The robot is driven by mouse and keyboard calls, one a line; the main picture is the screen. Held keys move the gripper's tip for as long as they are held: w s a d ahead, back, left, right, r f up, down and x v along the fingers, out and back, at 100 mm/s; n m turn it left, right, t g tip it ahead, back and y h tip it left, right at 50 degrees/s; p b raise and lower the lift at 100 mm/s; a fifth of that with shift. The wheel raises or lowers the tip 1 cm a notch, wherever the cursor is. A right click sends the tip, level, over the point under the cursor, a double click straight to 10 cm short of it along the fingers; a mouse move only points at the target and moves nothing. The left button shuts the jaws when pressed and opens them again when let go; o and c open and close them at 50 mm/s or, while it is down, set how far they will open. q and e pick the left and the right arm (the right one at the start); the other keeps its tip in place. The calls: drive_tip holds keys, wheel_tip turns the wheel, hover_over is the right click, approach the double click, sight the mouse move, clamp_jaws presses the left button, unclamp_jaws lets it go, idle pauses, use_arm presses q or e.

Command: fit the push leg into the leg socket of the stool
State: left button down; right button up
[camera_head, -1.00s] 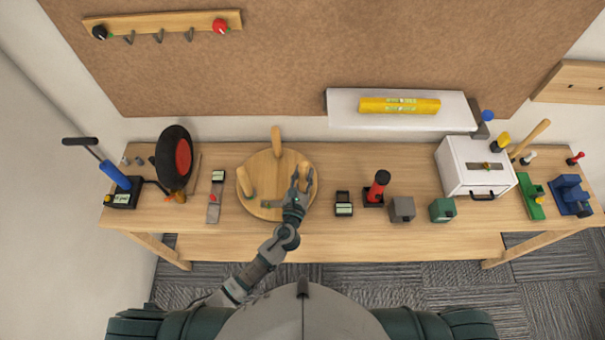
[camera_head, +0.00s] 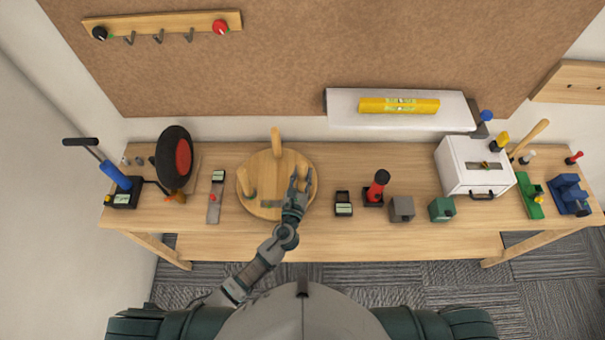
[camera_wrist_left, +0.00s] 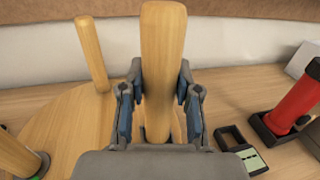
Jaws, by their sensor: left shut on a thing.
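The stool (camera_head: 262,208) is a round wooden disc lying on the workbench, with wooden legs standing up from it. One leg (camera_head: 276,140) stands at the back and another leg (camera_head: 249,180) at the left, with a green ring at its base in the wrist view. My left gripper (camera_head: 300,184) is at the right part of the disc. It is shut on the push leg (camera_wrist_left: 162,60), which stands roughly upright between the blue-padded fingers. The leg's lower end and the socket are hidden by the gripper, so I cannot tell whether it is seated. My right gripper is not in view.
A black tray (camera_head: 343,203) and a red-handled tool (camera_head: 378,185) stand right of the stool. A metal plate tool (camera_head: 215,200) and a dark red-centred wheel (camera_head: 175,160) stand left. Bench space (camera_head: 320,170) behind the tray is clear.

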sight(301, 185)
use_arm(q)
drive_tip(key=shift+f+b, duration=0.6)
drive_tip(key=shift+f, duration=0.15)
drive_tip(key=shift+f+b, duration=1)
drive_tip(key=shift+f, duration=0.1)
drive_tip(key=c, duration=0.7)
unclamp_jaws()
drive_tip(key=shift+c, duration=0.2)
drive_tip(key=v, duration=1.2)
